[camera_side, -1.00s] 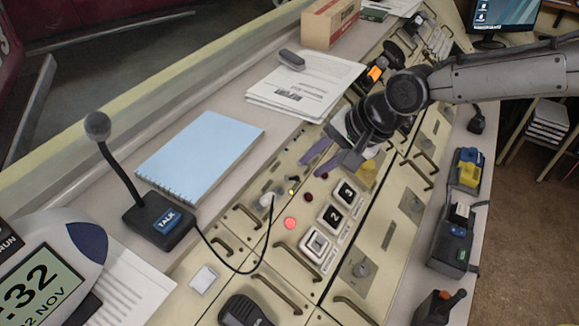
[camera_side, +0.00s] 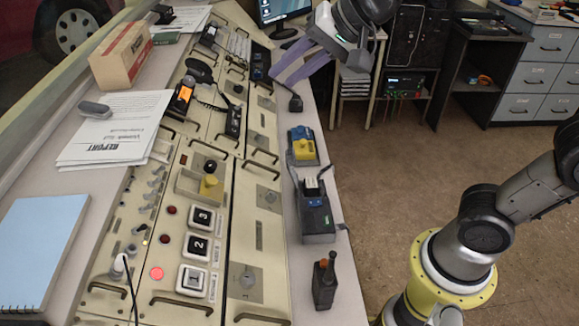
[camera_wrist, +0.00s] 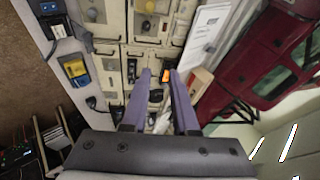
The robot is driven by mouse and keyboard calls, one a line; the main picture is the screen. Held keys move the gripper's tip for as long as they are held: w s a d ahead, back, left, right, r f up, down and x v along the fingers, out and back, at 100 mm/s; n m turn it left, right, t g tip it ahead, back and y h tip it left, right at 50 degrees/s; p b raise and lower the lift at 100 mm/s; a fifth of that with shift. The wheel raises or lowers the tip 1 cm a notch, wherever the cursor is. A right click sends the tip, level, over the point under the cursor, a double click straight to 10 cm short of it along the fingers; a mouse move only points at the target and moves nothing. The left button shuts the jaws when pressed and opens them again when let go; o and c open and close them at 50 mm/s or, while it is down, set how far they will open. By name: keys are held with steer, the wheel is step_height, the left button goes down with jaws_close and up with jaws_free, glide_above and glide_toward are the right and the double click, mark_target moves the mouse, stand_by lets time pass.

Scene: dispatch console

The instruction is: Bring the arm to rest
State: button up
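My gripper (camera_side: 283,72) is raised near the far right end of the console (camera_side: 258,205) in the side view, its two purple fingers pointing down and left. In the wrist view my gripper (camera_wrist: 159,74) has its fingers apart with nothing held between them. An orange-screened handset (camera_wrist: 165,76) shows in the background behind the gap, and in the side view it stands on the console (camera_side: 183,95). The fingers appear clear of the console.
A yellow-blue device (camera_side: 303,147) and a black radio (camera_side: 325,280) stand on the right ledge. A monitor (camera_side: 286,14) is behind; open floor (camera_side: 400,170) lies right.

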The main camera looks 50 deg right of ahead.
steer(key=s+d+f+n+g+h, duration=0.1)
steer(key=s+d+f+n, duration=0.3)
steer(key=s, duration=0.5)
steer(key=s+d+f+n+g+h, duration=0.1)
steer(key=s+d+f+n, duration=0.3)
steer(key=s, duration=0.6)
step_height(320, 180, down, 2)
steer(key=shift+s+d+f+n+g+h, duration=0.15)
steer(key=shift+d+n+g+h, duration=0.2)
steer(key=shift+n, duration=0.35)
